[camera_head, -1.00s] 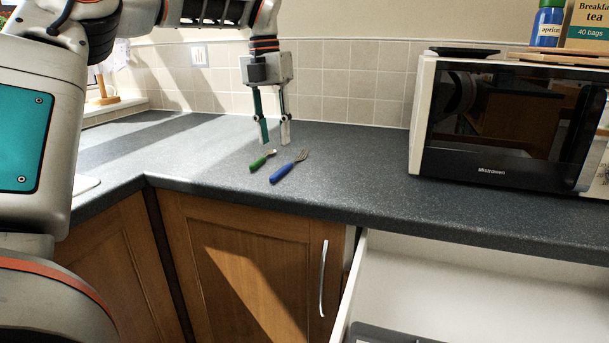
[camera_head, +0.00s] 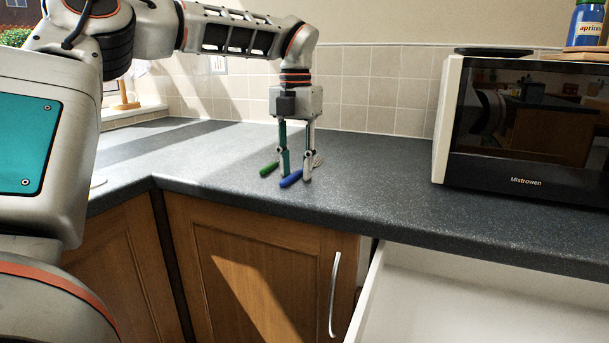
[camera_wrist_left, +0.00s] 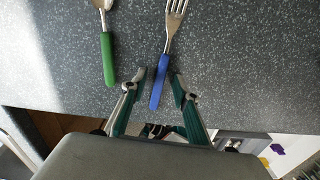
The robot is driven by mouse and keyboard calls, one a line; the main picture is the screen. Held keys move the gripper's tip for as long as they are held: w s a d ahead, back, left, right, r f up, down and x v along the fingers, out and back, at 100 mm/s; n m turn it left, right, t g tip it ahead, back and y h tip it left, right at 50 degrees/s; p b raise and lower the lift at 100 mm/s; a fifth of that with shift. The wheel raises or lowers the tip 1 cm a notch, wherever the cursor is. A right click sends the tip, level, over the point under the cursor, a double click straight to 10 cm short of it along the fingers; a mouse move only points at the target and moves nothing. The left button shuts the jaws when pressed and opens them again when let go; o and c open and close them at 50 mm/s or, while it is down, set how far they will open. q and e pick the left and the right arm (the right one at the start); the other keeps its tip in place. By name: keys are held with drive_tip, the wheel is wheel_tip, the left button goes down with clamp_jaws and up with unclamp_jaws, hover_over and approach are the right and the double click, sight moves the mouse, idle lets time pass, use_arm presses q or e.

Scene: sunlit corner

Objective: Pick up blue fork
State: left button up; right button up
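The blue fork (camera_head: 290,179) lies on the grey worktop, its metal tines partly behind a finger of my left gripper (camera_head: 296,178). In the left wrist view, the fork's blue handle (camera_wrist_left: 160,82) points down the picture and its tines are at the top. My left gripper's fingers (camera_wrist_left: 158,84) stand on either side of the handle, with a small gap visible on each side. The gripper points down and its fingertips are low, near the worktop. My right gripper is in neither view.
A green-handled utensil (camera_head: 269,168) lies just left of the fork and also shows in the wrist view (camera_wrist_left: 107,60). A microwave (camera_head: 530,185) stands to the right on the worktop (camera_head: 380,185). A white drawer (camera_head: 480,305) is open below the front edge. Tiled wall behind.

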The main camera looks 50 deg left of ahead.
use_arm(q)
drive_tip(key=shift+r, duration=0.15)
clamp_jaws()
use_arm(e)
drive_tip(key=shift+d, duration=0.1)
use_arm(q)
wheel_tip(320, 180, up, 11)
drive_tip(key=p, duration=0.3)
wheel_tip(320, 180, up, 9)
drive_tip(key=p, duration=0.5)
hover_over(296, 173)
drive_tip(key=shift+a, duration=0.15)
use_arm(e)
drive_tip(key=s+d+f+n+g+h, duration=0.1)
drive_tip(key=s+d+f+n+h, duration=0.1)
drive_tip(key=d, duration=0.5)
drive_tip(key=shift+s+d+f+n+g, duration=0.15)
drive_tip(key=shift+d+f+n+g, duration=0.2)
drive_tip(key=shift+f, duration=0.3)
